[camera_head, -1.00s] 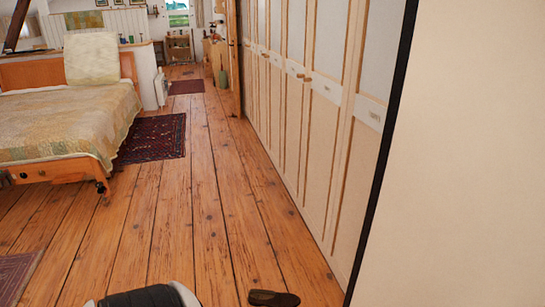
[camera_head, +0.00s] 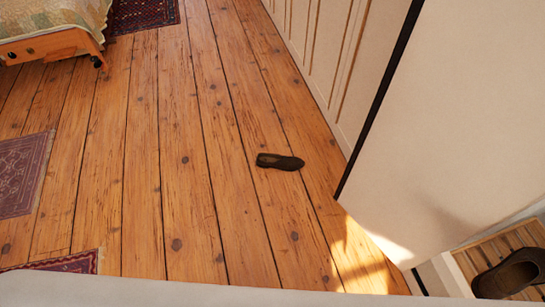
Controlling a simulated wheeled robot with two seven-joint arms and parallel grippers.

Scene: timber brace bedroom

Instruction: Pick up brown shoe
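A dark brown shoe (camera_head: 280,161) lies on the wooden floor near the middle of the view, a short way left of the white wardrobe's base. Its opening faces up, and its long side runs roughly left to right. A second dark brown shoe (camera_head: 512,275) sits on a slatted wooden surface at the lower right corner, partly cut off by the frame. Neither of my grippers shows.
The plank floor (camera_head: 180,200) around the first shoe is clear. A pale panel (camera_head: 450,110) with a black edge stands on the right. Patterned rugs (camera_head: 22,172) lie at left, and a bed (camera_head: 50,46) stands at upper left. A pale surface spans the bottom edge.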

